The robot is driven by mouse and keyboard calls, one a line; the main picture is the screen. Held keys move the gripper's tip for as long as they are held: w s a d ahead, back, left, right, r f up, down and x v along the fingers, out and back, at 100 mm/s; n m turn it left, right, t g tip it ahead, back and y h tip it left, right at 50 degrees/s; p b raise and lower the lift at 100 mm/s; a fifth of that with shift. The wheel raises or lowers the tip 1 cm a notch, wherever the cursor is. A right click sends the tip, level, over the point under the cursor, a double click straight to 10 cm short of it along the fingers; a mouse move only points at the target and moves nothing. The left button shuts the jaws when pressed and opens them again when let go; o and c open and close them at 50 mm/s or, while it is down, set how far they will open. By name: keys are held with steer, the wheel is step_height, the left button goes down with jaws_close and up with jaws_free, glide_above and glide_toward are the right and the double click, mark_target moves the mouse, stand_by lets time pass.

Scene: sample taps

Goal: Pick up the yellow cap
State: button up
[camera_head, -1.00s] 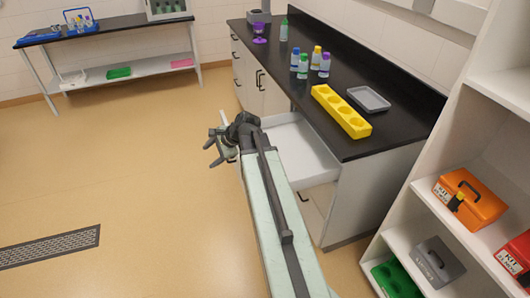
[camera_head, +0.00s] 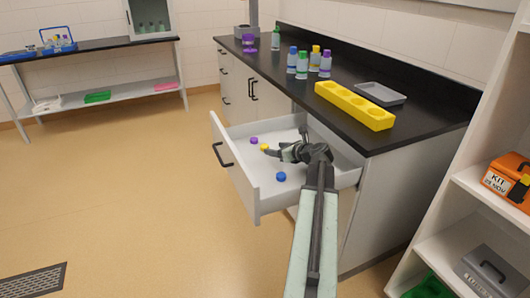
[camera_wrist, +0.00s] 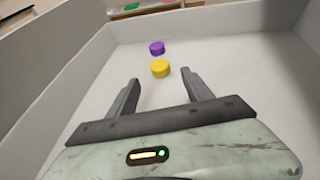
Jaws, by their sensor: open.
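The yellow cap (camera_head: 264,147) lies on the floor of the open white drawer (camera_head: 240,172). In the wrist view the yellow cap (camera_wrist: 160,68) sits just beyond and between the fingertips. My gripper (camera_head: 272,153) is inside the drawer, open and empty, with its fingers pointing at the yellow cap. In the wrist view both fingers of my gripper (camera_wrist: 161,80) are spread wide. A purple cap (camera_head: 253,140) lies close behind the yellow one and also shows in the wrist view (camera_wrist: 157,47).
The drawer walls surround my gripper. Above, the black counter (camera_head: 400,140) holds a yellow rack (camera_head: 353,106), a grey tray (camera_head: 380,93) and several bottles. A white shelf unit (camera_head: 455,195) stands at the right. The floor at left is clear.

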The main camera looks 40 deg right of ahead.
mark_target(265, 146)
steer(key=b+x, duration=0.2)
steer(key=x, duration=0.4)
steer(key=shift+w, duration=0.4)
steer(key=shift+r, duration=0.1)
steer(key=shift+s, duration=0.1)
jaws_close()
